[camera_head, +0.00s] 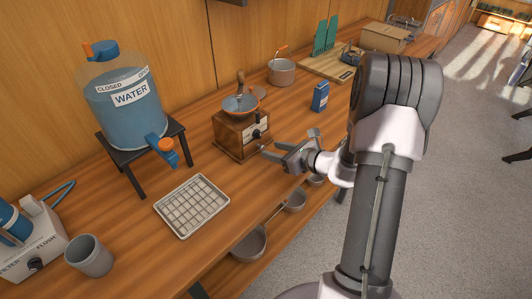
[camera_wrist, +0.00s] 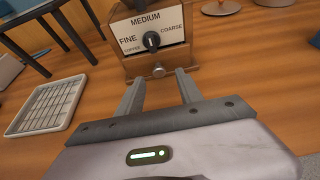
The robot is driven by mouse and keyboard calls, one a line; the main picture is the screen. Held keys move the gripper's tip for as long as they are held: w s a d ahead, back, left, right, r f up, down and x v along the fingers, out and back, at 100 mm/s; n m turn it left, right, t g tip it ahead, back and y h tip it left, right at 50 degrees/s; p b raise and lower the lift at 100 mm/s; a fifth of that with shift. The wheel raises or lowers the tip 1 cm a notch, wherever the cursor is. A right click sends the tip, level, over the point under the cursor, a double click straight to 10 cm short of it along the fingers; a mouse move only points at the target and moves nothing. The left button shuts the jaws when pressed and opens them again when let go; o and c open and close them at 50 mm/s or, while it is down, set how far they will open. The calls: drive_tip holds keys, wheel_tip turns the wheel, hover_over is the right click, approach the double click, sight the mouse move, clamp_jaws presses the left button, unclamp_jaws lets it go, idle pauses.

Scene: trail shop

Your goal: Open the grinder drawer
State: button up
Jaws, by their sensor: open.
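The grinder (camera_head: 239,131) is a brown wooden box with a metal bowl and crank on top, standing on the wooden counter. In the wrist view its front has a dial plate (camera_wrist: 149,38) marked FINE, MEDIUM and COARSE. Below the plate is the drawer with a round knob (camera_wrist: 158,70); the drawer looks shut. My gripper (camera_head: 289,148) is in front of the grinder. In the wrist view its two open fingers (camera_wrist: 160,85) point at the drawer front, with the knob just beyond and between the tips. Nothing is between the fingers.
A wire-grid tray (camera_head: 192,206) lies left of the grinder, near a water dispenser (camera_head: 126,100) on a dark stand. A blue box (camera_head: 320,97) stands to the right, and a pot (camera_head: 282,71) behind. A grey cup (camera_head: 89,255) is at the front left.

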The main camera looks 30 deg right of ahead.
sight(263, 148)
drive_tip(key=shift+b+x, duration=0.3)
drive_tip(key=shift+x, duration=1.6)
clamp_jaws()
